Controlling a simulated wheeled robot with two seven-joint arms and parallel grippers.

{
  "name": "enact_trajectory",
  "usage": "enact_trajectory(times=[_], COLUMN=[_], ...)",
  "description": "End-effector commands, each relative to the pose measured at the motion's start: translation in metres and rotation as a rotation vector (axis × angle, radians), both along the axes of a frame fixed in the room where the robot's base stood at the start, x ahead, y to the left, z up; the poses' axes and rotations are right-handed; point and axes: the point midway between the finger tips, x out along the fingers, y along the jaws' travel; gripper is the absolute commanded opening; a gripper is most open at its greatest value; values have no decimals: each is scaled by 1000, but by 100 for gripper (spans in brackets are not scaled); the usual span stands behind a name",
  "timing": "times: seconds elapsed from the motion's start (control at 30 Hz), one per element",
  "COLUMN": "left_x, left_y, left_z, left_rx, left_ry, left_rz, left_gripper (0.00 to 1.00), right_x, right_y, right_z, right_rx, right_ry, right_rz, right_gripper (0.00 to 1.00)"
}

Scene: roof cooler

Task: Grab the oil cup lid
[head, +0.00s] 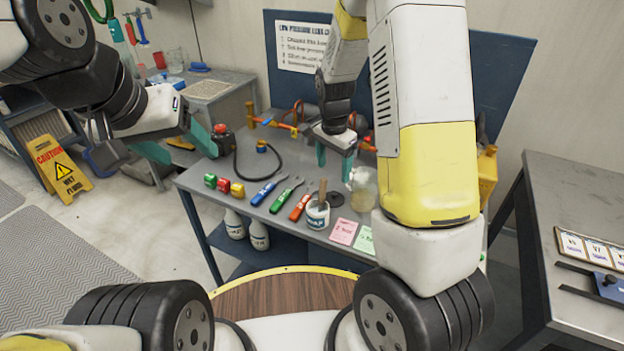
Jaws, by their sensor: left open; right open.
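A small dark round disc (337,198), which looks like a lid, lies flat on the grey workbench (293,230). It is just right of a white labelled cup (317,214) with a brush handle in it. I cannot tell for sure that the disc is the oil cup lid. My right gripper (334,157) is open and empty, pointing down above the back of the bench, behind the disc. A clear jar (362,186) stands close to its right finger, partly hidden by my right arm. My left gripper (178,148) is open and empty at the bench's left end.
Green, red and yellow blocks (223,184), several hand tools (268,190) and pink and green cards (343,231) lie along the front of the bench. A black hose (241,160) and orange-handled pipework (272,124) are behind. White bottles (258,235) stand on the lower shelf.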

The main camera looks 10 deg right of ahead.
Motion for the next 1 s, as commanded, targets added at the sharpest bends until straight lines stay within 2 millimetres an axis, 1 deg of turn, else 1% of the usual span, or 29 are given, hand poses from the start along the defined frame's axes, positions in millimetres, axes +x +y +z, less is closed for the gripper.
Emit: enact_trajectory(times=[0.1,0.47,0.67,0.9,1.0], left_x=[0,0,0,0,0], left_y=[0,0,0,0,0], left_z=[0,0,0,0,0], left_rx=[0,0,0,0,0], left_ry=[1,0,0,0,0], left_rz=[0,0,0,0,0], left_gripper=[64,64,64,64,64], right_x=[4,10,11,11,12], right_y=[-2,-5,-7,-12,-14], right_z=[-14,-41,-63,-98,-107], right_rx=[-18,-45,-44,-44,-44], right_ry=[13,26,27,27,26], right_rz=[-28,-72,-72,-73,-72], right_gripper=[71,71,71,71,71])
